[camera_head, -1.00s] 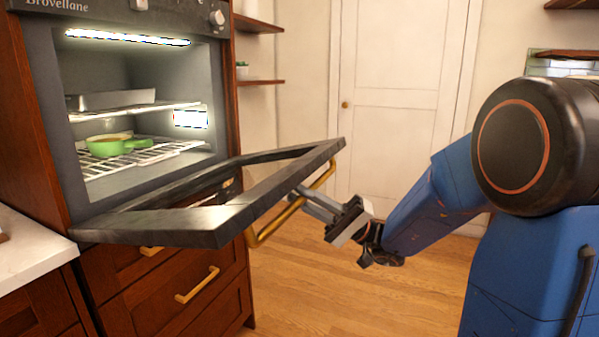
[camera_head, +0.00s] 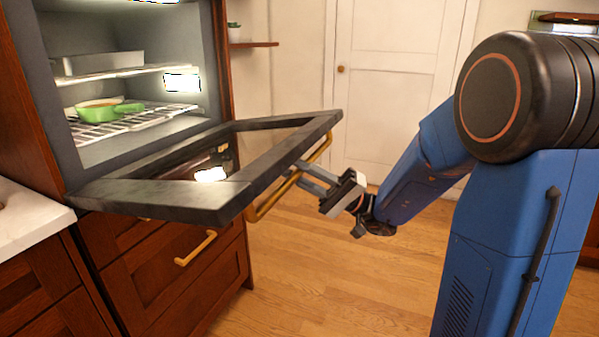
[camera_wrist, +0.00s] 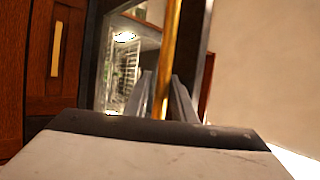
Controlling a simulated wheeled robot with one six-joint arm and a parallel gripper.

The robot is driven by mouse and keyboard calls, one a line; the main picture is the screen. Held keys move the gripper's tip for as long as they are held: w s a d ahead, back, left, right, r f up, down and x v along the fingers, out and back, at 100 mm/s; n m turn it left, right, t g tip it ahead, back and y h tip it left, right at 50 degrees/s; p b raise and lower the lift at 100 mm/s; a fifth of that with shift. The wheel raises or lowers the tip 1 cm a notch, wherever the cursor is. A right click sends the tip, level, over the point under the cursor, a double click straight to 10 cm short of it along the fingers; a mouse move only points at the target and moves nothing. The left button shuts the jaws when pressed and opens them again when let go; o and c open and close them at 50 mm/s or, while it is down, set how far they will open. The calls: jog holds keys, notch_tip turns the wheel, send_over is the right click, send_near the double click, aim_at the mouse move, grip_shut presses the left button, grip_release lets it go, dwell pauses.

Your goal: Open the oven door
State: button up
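The oven door (camera_head: 205,200) is hinged down at its bottom edge and stands wide open, close to level, in the head view. Its brass handle bar (camera_head: 265,206) runs along the outer edge. My gripper (camera_head: 302,176) is at this bar, to the right of the door. In the wrist view the brass bar (camera_wrist: 170,50) passes between my two fingers (camera_wrist: 162,100). A gap seems to show beside the bar, and I cannot tell whether the fingers press on it. The oven cavity (camera_head: 130,90) is lit and exposed.
A green pan (camera_head: 122,110) sits on the lower oven rack, and a metal tray (camera_head: 100,63) is on the upper rack. Wooden drawers (camera_head: 170,270) lie below the oven. A white counter (camera_head: 30,222) is at left. The wooden floor (camera_head: 330,270) is clear.

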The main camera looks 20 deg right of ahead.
aim_at(299, 139)
notch_tip(299, 139, up, 10)
dwell(0.6)
jog(key=shift+f, duration=0.1)
